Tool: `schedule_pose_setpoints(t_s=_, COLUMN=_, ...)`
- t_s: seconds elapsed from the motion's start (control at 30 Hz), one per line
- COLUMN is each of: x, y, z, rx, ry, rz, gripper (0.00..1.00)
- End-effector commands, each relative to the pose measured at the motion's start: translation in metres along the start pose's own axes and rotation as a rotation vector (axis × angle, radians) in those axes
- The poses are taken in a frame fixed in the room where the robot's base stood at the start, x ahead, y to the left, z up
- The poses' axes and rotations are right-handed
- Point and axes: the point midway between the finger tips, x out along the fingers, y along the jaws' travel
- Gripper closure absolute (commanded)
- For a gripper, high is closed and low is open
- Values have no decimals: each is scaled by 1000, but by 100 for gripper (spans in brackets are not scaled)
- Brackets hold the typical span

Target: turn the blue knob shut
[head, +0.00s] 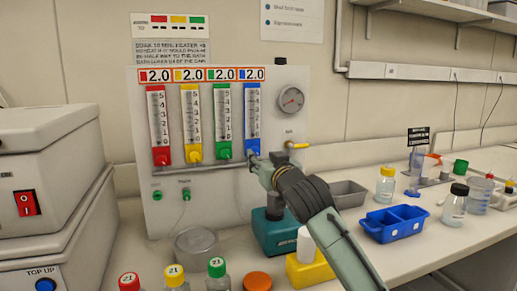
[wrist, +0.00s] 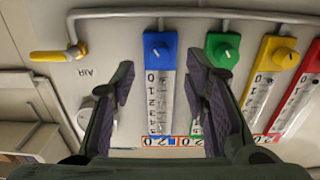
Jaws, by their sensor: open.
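My gripper (head: 260,160) is in front of the panel at the foot of that flowmeter. In the wrist view my gripper (wrist: 160,75) is open and empty. Its fingers stand either side of the blue flowmeter, with the knob beyond their tips and apart from them.
The green knob (wrist: 222,50) is close beside the right finger. Yellow (head: 190,120) and red (head: 158,120) flowmeters stand farther along the panel. A yellow-handled air valve (head: 297,145) and a gauge (head: 291,99) are right of the blue flowmeter. Bottles and a blue tray (head: 393,222) occupy the bench below.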

Motion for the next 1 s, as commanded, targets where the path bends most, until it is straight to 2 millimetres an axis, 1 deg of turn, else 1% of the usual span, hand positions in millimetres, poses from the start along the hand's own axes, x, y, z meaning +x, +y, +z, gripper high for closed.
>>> schedule_pose_setpoints(t_s=0.03, x=10, y=-1, z=-4, rx=1, ry=-2, rz=-2, gripper=58)
schedule_pose_setpoints(t_s=0.1, x=22, y=-1, z=-3, rx=-1, ry=-2, rz=-1, gripper=58)
schedule_pose_setpoints(t_s=0.2, x=35, y=0, z=-3, rx=-1, ry=0, rz=-1, gripper=58)
schedule_pose_setpoints(t_s=0.3, x=43, y=-1, z=-2, rx=0, ry=0, rz=-1, gripper=58)
schedule_pose_setpoints(t_s=0.43, x=48, y=0, z=-1, rx=-1, ry=2, rz=-1, gripper=58)
schedule_pose_setpoints(t_s=0.67, x=48, y=-1, z=0, rx=-1, ry=2, rz=-1, gripper=58)
schedule_pose_setpoints(t_s=1.0, x=48, y=-1, z=0, rx=-1, ry=1, rz=-1, gripper=81)
